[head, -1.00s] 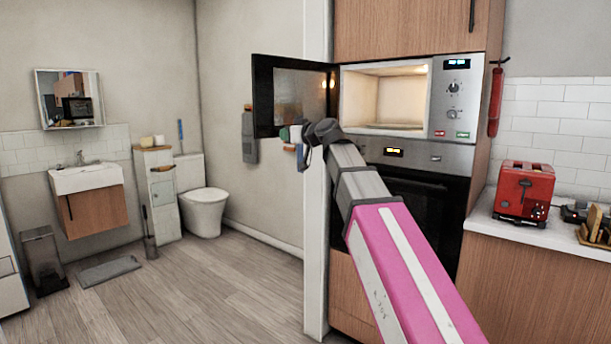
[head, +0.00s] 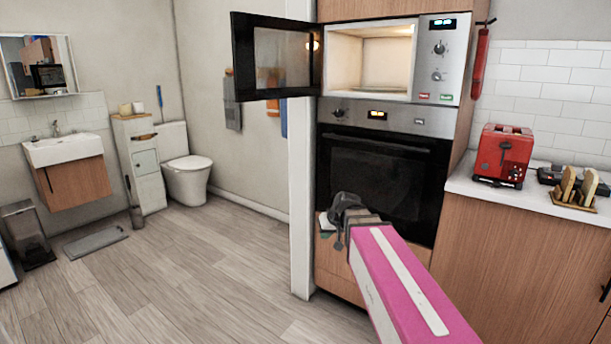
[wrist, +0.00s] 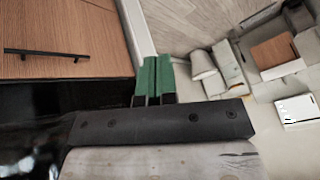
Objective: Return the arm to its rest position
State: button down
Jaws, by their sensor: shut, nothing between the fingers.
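My arm (head: 405,290) is pink with a pale stripe and reaches up from the lower right in the head view. Its end is in front of the oven, near the wood panel below it. My gripper (wrist: 153,98) shows in the wrist view as two green fingers side by side, shut and empty. In the head view only a small part of the gripper (head: 324,224) shows beside the dark wrist. The fingers appear apart from any object.
The microwave (head: 372,65) is lit, with its door (head: 275,92) swung open to the left. Below it is the oven (head: 375,180). A counter (head: 540,205) at right holds a red toaster (head: 503,155). Open wood floor (head: 200,270) lies left, beyond a white wall edge (head: 301,200).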

jog(key=s+d+f+m+g+h, duration=0.1)
jog(key=s+d+f+g+h, duration=0.1)
jog(key=s+d+f, duration=0.4)
jog(key=s+d+f+m+g+h, duration=0.2)
jog(key=s+d+f, duration=0.4)
jog(key=f, duration=0.5)
jog(key=s, duration=0.2)
jog(key=shift+s+f+g, duration=0.25)
jog(key=shift+s+g, duration=0.1)
jog(key=shift+g, duration=0.05)
jog(key=shift+d, duration=0.1)
